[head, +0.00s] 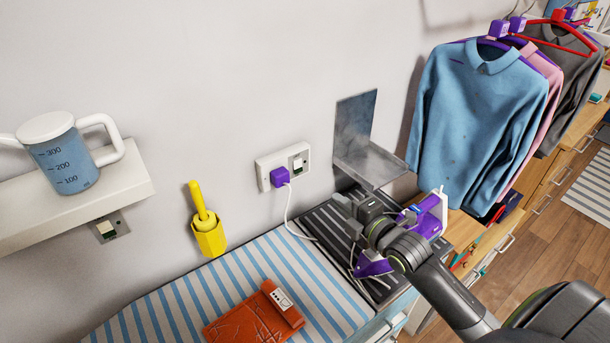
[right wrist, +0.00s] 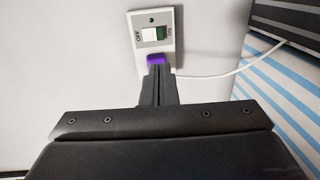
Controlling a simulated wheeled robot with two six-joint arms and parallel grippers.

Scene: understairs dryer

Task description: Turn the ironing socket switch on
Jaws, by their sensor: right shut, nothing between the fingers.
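The white wall socket (head: 270,162) carries a purple plug (head: 279,177) on its left and a small rocker switch (head: 298,164) on its right. In the right wrist view the switch (right wrist: 153,33) lies between OFF and ON lettering, with a green patch towards ON; I cannot tell its setting for sure. My right gripper (head: 345,213) is shut and empty, in front of the wall, to the right of and below the socket, apart from it. Its shut fingers (right wrist: 158,78) overlap the purple plug (right wrist: 156,60) in the wrist view. My left gripper is not in view.
A purple and white iron (head: 428,214) is partly behind my right arm. A white cord (head: 289,208) hangs from the plug. A grey metal bracket (head: 365,160) juts out right of the socket. Another switch plate (head: 112,226) sits under the left shelf (head: 40,208). A yellow holder (head: 209,237) is left.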

